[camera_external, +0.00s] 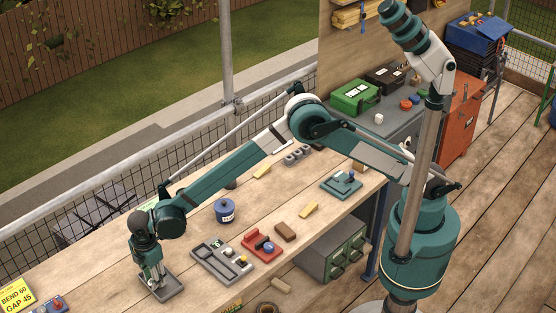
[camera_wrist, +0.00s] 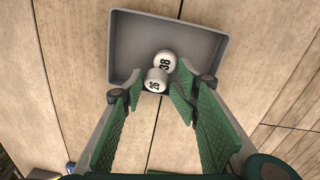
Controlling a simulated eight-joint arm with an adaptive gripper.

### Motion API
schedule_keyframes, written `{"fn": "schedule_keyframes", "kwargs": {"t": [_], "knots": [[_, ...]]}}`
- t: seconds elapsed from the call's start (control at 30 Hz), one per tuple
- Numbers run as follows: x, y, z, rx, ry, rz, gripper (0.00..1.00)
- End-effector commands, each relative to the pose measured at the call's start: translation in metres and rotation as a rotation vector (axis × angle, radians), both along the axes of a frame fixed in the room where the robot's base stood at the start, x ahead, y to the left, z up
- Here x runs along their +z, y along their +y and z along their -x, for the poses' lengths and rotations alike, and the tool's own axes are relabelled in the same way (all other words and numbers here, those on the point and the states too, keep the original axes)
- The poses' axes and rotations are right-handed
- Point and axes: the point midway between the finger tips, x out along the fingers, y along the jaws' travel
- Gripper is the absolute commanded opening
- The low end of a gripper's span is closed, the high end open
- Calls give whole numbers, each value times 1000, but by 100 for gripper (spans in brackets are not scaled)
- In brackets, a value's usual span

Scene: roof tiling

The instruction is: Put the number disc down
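A small grey tray (camera_wrist: 205,42) holds two white number discs in the wrist view. The disc marked 38 (camera_wrist: 165,62) sits further in, and the disc marked 26 (camera_wrist: 156,80) is next to it at the near side. My gripper (camera_wrist: 158,84) points down at the tray with its green-padded fingers on both sides of disc 26. Narrow gaps seem to show between disc and fingertips, so it looks open. In the external view my gripper (camera_external: 156,283) is low over the tray (camera_external: 172,291), and the discs are hidden there.
A grey compartment tray (camera_external: 221,262) with small pieces lies to the right, beside a red tray (camera_external: 262,247). A blue tin (camera_external: 225,211) stands behind them. A yellow card (camera_external: 15,295) reading "BEND 60 GAP 45" is at the far left. Bare bench lies around the small tray.

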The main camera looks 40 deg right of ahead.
Motion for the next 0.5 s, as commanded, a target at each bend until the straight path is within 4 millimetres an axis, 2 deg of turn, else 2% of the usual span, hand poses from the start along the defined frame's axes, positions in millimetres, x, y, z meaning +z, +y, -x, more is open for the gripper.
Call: {"fn": "schedule_keyframes", "kwargs": {"t": [0.5], "knots": [[-1, 0, -1, -1, -1, 0, 34]]}}
